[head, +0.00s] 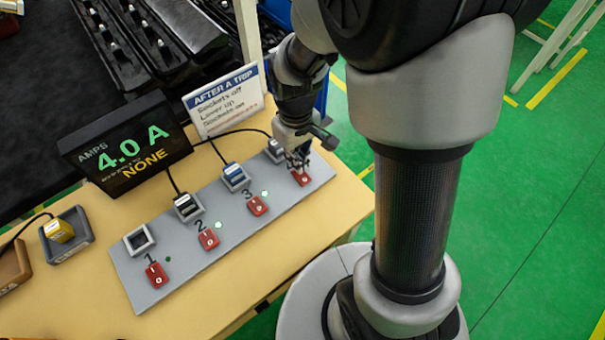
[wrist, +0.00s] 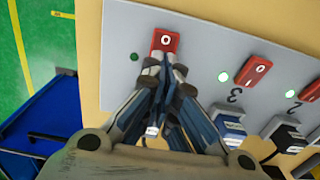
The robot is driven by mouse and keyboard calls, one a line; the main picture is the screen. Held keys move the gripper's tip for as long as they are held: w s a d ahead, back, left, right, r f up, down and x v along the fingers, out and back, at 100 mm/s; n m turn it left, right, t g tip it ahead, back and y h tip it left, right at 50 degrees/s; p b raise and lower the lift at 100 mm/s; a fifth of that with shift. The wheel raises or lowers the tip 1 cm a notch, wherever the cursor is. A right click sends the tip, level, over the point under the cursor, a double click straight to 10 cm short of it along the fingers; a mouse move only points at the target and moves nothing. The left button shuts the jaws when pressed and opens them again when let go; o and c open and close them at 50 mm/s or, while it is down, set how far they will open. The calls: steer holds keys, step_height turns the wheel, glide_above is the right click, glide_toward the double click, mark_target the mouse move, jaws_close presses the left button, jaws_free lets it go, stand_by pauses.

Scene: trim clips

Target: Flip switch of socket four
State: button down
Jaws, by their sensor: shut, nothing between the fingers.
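The grey socket panel (head: 225,235) lies on the table with a row of numbered sockets, each with a red rocker switch. The switch of socket four (head: 302,177) is at the panel's right end. My gripper (head: 297,163) is shut and empty, pointing down at this switch. In the wrist view the fingertips (wrist: 166,66) are at the near end of the switch (wrist: 165,39); its "0" end shows, the other end is hidden. I cannot tell whether they touch. Socket four (head: 275,150) is partly hidden by my gripper.
Switch three (head: 257,205), switch two (head: 209,239) and switch one (head: 152,274) lie to the left. Socket one (head: 139,240) is empty; sockets two and three hold plugs. A display (head: 125,145) reads 4.0 A, NONE. A sign (head: 225,100) stands behind the panel.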

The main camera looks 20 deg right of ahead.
steer(key=shift+f+b, duration=0.9)
steer(key=shift+f, duration=0.35)
stand_by(0.6)
steer(key=shift+r+p, duration=3.05)
steer(key=shift+r, duration=0.5)
steer(key=shift+r, duration=0.25)
step_height(320, 180, up, 7)
steer(key=t, duration=0.1)
glide_above(301, 179)
steer(key=s+r+m+t, duration=0.3)
steer(key=s+r, duration=0.8)
steer(key=s, duration=0.1)
steer(key=shift+s+m+t, duration=0.3)
steer(key=shift+s, duration=0.05)
steer(key=shift+w, duration=0.1)
